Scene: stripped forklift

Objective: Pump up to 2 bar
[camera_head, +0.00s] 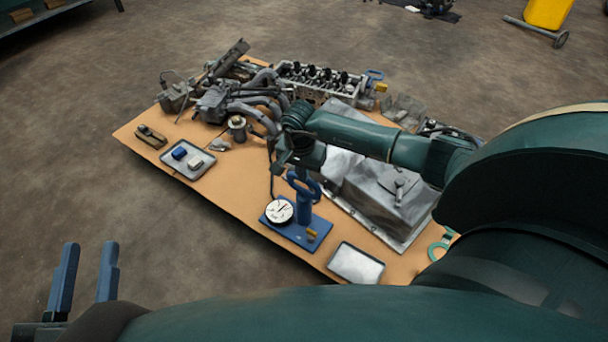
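The pump has a blue base (299,231), a blue upright body with a blue looped top (305,188), and a round white gauge (279,211) on its left. It stands near the front edge of the board. The gauge's needle is too small to read. My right gripper (300,172) comes in from the right and points down at the pump's top. It is at or just above the loop; its fingers blend with the blue parts, so I cannot tell whether it grips. My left gripper (85,275) is open and empty at the lower left, away from the board.
The tan board (225,185) bears engine parts (240,100) at the back, a grey metal cover (385,195) on the right, a small tray (188,160) on the left and an empty tray (355,263) in front.

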